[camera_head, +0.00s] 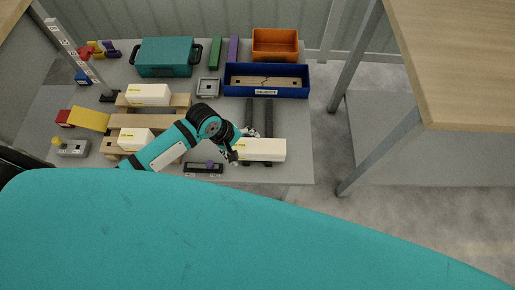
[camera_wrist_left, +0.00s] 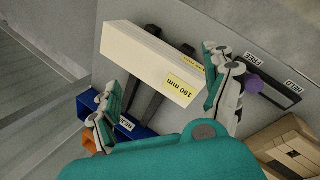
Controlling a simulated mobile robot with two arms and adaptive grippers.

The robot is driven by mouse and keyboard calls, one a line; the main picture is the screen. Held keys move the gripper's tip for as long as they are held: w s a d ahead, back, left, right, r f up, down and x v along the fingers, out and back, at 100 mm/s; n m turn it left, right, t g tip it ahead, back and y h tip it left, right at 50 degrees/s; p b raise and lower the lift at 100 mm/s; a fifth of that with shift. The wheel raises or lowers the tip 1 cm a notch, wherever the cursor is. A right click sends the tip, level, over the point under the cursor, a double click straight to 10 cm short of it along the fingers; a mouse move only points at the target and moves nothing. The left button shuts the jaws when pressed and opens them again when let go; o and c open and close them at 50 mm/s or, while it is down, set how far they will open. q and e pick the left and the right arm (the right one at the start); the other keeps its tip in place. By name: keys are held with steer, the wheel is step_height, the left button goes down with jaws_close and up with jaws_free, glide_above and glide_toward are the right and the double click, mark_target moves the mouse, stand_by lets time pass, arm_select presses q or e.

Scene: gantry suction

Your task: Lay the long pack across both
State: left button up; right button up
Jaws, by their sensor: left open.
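The long white pack (camera_head: 264,150) lies crosswise over both dark parallel bars (camera_head: 268,115), near the table's front edge. In the left wrist view the pack (camera_wrist_left: 145,62) has a yellow label reading 190 mm. The bars (camera_wrist_left: 140,100) show on both sides of it; whether it touches them is hidden. My left gripper (camera_head: 240,146) is at the pack's left, labelled end in the head view. In the left wrist view its fingers (camera_wrist_left: 162,80) are spread wide, apart from the pack. My right gripper is in neither view.
Two shorter white packs (camera_head: 148,94) (camera_head: 134,138) sit on a wooden pallet (camera_head: 183,101) to the left. A blue reject bin (camera_head: 290,92) stands behind the bars. A small black holder (camera_head: 203,169) with a purple knob is at the front. Bare table lies right of the bars.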

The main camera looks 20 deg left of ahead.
mark_target(255, 145)
arm_select(q)
step_height(255, 145, up, 6)
steer(key=w+a+n+g, duration=0.2)
steer(key=w+a+n, duration=0.1)
steer(key=n, duration=0.7)
steer(key=shift+h, duration=0.3)
steer(key=x, duration=0.4)
steer(key=b+x, duration=0.1)
steer(key=x, duration=0.3)
steer(key=b+x, duration=0.1)
steer(key=x, duration=0.2)
steer(key=shift+w+d+f, duration=0.15)
steer(key=shift+d+f, duration=0.1)
steer(key=shift+d, duration=0.25)
steer(key=x, duration=0.2)
steer(key=b+x, duration=0.1)
steer(key=x, duration=0.2)
steer(key=shift+w+a+f, duration=0.15)
steer(key=shift+w, duration=0.1)
steer(key=c, duration=1.5)
steer(key=shift+c, duration=0.9)
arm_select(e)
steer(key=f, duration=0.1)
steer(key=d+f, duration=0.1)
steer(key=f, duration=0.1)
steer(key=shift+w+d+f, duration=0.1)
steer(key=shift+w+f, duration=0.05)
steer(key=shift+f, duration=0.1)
